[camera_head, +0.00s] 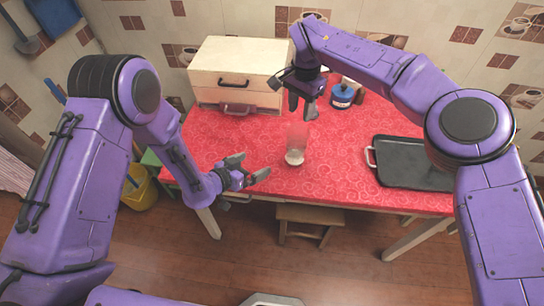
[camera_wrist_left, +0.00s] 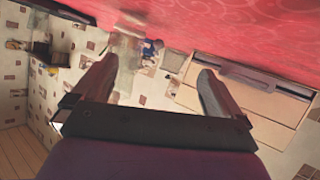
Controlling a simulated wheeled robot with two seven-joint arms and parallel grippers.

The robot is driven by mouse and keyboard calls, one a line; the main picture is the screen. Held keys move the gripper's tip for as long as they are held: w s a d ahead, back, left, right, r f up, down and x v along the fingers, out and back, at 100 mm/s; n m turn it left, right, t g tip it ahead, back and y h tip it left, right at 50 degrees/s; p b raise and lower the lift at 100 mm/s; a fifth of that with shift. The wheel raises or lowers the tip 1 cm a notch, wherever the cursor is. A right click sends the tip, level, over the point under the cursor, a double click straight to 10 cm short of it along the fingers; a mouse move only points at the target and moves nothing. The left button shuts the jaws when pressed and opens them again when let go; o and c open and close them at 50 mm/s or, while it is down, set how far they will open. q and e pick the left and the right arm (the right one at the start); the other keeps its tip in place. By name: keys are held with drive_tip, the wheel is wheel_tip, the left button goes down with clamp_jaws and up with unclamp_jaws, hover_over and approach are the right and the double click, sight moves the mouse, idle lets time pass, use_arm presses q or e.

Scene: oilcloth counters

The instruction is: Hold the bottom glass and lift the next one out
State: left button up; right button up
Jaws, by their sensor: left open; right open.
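A clear glass stack (camera_head: 297,138) stands upright on the red tablecloth near the table's front middle, with a pale base at the bottom. Where one glass ends and another begins is too faint to tell. In the left wrist view the see-through glass (camera_wrist_left: 123,48) shows beyond the left fingertip. My left gripper (camera_head: 249,168) is open and empty, low to the left of the stack; its two fingers also show in the left wrist view (camera_wrist_left: 158,72). My right gripper (camera_head: 302,107) is open and empty, pointing down above and behind the stack.
A cream box with drawers (camera_head: 238,62) stands at the back left. A blue jar (camera_head: 341,96) and small containers stand behind my right gripper. A black tray (camera_head: 408,163) lies at the right. The red cloth (camera_head: 215,148) is clear left of the stack. A stool (camera_head: 306,215) stands below.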

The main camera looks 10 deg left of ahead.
sight(295, 151)
use_arm(q)
drive_tip(key=w+d+m, duration=0.1)
drive_tip(key=w+d, duration=0.2)
drive_tip(key=d, duration=0.1)
drive_tip(key=w+d+f+m+h, duration=0.1)
drive_tip(key=w+d, duration=0.2)
drive_tip(key=d, duration=0.1)
drive_tip(key=w+d+f+m+g+h, duration=0.1)
drive_tip(key=w+d, duration=0.2)
drive_tip(key=d, duration=0.2)
drive_tip(key=shift+m, duration=0.4)
drive_tip(key=c, duration=1.2)
